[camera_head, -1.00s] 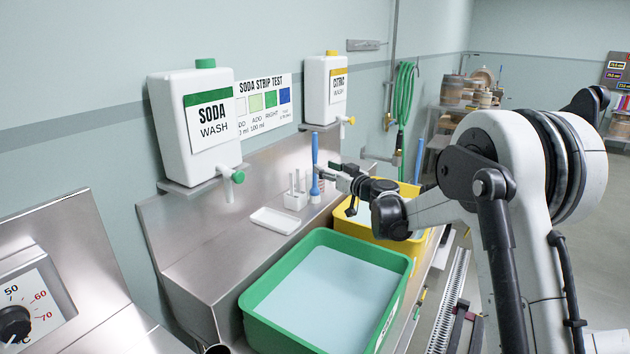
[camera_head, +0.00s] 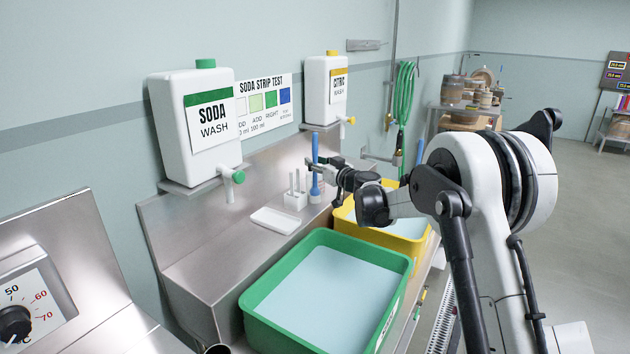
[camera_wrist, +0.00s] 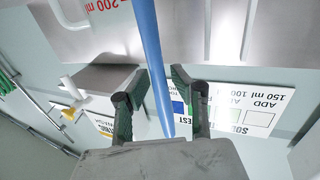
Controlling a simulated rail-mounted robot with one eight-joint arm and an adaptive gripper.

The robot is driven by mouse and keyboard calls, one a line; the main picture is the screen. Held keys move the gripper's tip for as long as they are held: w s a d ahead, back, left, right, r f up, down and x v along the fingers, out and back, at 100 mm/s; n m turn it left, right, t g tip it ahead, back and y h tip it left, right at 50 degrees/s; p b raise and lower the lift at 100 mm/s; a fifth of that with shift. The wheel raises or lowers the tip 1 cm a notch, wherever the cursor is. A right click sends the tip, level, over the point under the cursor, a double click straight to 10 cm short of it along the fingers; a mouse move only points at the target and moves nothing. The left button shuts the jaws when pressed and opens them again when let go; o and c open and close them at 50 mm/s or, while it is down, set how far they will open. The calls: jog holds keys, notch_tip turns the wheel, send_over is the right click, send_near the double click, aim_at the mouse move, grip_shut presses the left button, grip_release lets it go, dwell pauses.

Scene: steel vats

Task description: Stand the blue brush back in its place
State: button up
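The blue brush (camera_head: 315,181) stands upright on the steel ledge, just right of a small white holder, its wider end down. My gripper (camera_head: 314,163) is at the brush's upper handle, coming in from the right. In the wrist view, which shows the room upside down, the blue handle (camera_wrist: 150,45) runs between my two dark green fingers (camera_wrist: 160,88). The fingers are apart, one on each side of the handle, with a gap at least on the right. The brush's lower end is out of the wrist view.
The white holder (camera_head: 295,202) with thin white sticks and a white tray (camera_head: 274,221) are close by on the ledge. A green tub (camera_head: 256,318) and a yellow tub (camera_head: 345,216) stand in front.

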grip_shut()
jog(key=shift+r, duration=0.1)
